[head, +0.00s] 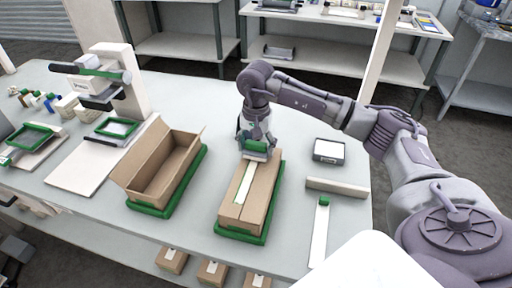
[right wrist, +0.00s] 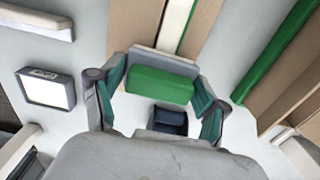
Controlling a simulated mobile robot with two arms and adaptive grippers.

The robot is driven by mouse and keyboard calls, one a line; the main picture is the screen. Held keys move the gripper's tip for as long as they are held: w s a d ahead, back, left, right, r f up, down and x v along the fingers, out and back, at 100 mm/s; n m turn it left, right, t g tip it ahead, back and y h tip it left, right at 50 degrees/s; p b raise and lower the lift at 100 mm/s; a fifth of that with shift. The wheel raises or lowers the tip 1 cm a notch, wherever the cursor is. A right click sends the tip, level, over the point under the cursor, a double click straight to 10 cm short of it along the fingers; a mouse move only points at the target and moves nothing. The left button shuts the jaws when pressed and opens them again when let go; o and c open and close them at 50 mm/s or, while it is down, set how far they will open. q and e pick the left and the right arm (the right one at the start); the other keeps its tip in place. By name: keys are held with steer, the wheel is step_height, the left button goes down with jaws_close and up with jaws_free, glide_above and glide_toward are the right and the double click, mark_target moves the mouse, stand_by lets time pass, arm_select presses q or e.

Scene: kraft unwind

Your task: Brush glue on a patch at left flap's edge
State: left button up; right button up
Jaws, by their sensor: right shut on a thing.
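A brown cardboard box (head: 235,215) with its flaps folded down sits in a green tray (head: 240,238) at the middle of the table. A pale strip (head: 245,186) runs lengthwise along the box top. My right gripper (head: 257,150) is over the far end of this box. It is shut on a green-handled tool with a pale edge, seen as a green block (right wrist: 160,84) between the fingers in the right wrist view. I cannot tell whether the tool touches the box. Glue on the flap cannot be made out. My left gripper is not in view.
An open empty box (head: 160,165) in another green tray stands to the left. Right of the box lie a small white-topped device (head: 328,151), a beige bar (head: 337,187) and a white strip with a green end (head: 319,232). A white stand (head: 120,80) is at far left.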

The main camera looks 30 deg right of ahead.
mark_target(256, 143)
steer(key=shift+r+p, duration=1.3)
steer(key=shift+r, duration=1.5)
steer(key=shift+f, duration=0.2)
steer(key=shift+a+f+b, duration=0.1)
steer(key=shift+f+b, duration=2.05)
steer(key=shift+f, duration=0.25)
steer(key=shift+f+b, duration=0.4)
steer(key=shift+f, duration=0.1)
steer(key=shift+s, duration=0.1)
steer(key=shift+s+a+b, duration=0.15)
steer(key=shift+a+b, duration=0.05)
steer(key=shift+b, duration=0.45)
steer(key=shift+s+a+b, duration=0.1)
steer(key=shift+b, duration=0.25)
